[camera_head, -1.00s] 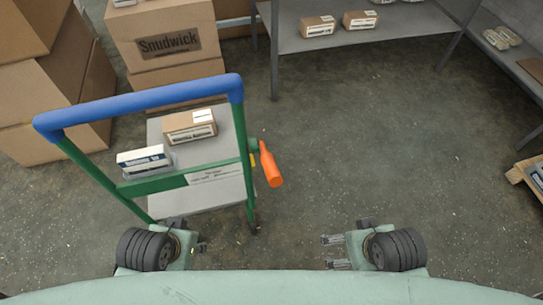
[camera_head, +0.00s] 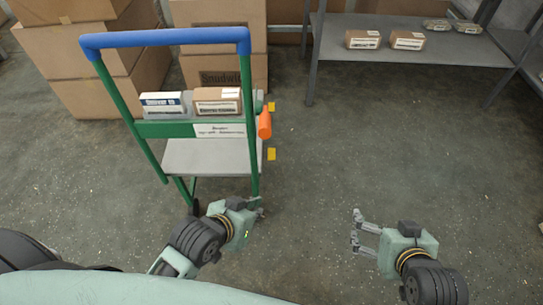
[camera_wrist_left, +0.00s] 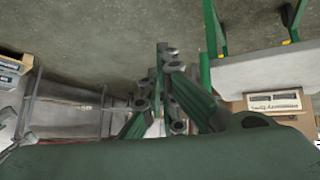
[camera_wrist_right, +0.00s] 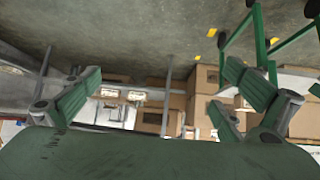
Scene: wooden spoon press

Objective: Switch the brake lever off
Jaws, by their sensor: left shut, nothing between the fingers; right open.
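The brake lever (camera_head: 265,123) is a short orange handle on the right side of a green cart frame (camera_head: 253,180) with a blue push bar (camera_head: 165,38). It hangs downward, tilted slightly. My left gripper (camera_head: 260,207) is shut and empty, low beside the cart's right post and below the lever; its closed fingers also show in the left wrist view (camera_wrist_left: 168,85). My right gripper (camera_head: 357,232) is open and empty over bare floor, right of the cart; its spread fingers show in the right wrist view (camera_wrist_right: 168,88). Neither gripper touches the lever.
A grey shelf (camera_head: 385,58) with parcels stands at the back right. The floor right of the cart is clear.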

